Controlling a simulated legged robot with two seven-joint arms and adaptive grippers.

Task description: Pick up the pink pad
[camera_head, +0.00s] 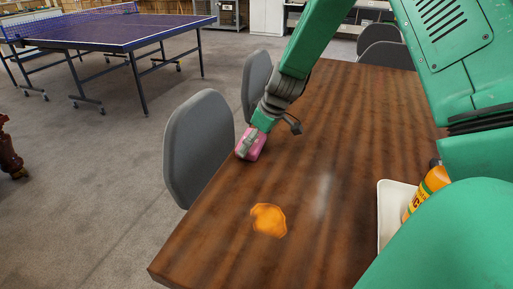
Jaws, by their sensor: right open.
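The pink pad (256,146) is near the left edge of the brown wooden table (310,228). My right gripper (246,145) is over the pad, with a finger in front of its left part. The gripper is open. Part of the pad is hidden by the fingers, and I cannot tell whether they touch it. My left gripper is not in view.
An orange flat patch (268,220) lies on the table's near part. A white tray (392,206) with an orange bottle (425,190) stands at the right, partly behind my arm. Grey chairs (199,140) line the left edge. A ping-pong table (115,30) stands beyond.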

